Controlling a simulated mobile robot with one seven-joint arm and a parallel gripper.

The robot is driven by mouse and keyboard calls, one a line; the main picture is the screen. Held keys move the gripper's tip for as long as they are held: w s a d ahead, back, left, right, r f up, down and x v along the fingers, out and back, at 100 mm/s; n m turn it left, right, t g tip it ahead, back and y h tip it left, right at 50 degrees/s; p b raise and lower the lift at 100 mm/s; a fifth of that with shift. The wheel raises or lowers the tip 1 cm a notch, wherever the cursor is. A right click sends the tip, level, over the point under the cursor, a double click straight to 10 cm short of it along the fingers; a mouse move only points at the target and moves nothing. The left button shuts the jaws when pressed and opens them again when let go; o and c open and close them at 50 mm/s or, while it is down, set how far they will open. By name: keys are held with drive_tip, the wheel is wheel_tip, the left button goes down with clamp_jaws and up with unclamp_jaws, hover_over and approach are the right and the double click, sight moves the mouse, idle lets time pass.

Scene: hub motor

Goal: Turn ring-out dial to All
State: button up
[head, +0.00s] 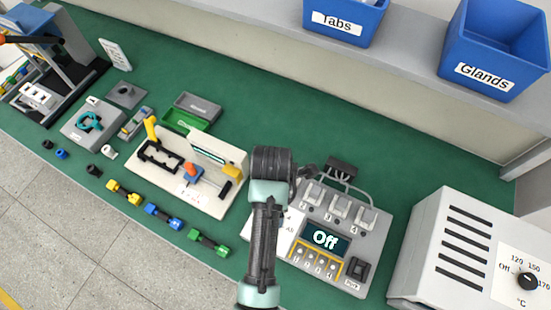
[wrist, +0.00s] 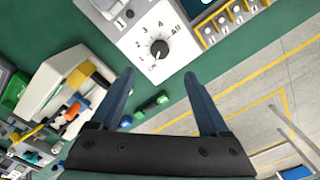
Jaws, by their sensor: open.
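The ring-out dial (wrist: 159,49) is a round black knob on a white panel in the wrist view, with marks for Off, 1 to 4 and All around it. Its pointer seems to face the Off side, but is too small to be sure. My gripper (wrist: 159,77) is open and empty, its two dark blue fingers apart and the dial showing beyond the gap between their tips. In the head view, the tester's display (head: 325,238) reads Off. There my arm covers the dial, and only the All mark (head: 290,229) shows beside it.
The tester's clamps (head: 338,208) and cables stand behind the display. A white heater box (head: 450,250) is at the right, and a fixture with a yellow lever (head: 151,130) is at the left. Coloured connectors (head: 165,216) lie along the front edge.

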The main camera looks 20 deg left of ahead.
wheel_tip(320, 180, down, 12)
drive_tip(key=shift+f, duration=0.1)
idle(0.4)
drive_tip(key=shift+c, duration=0.3)
clamp_jaws()
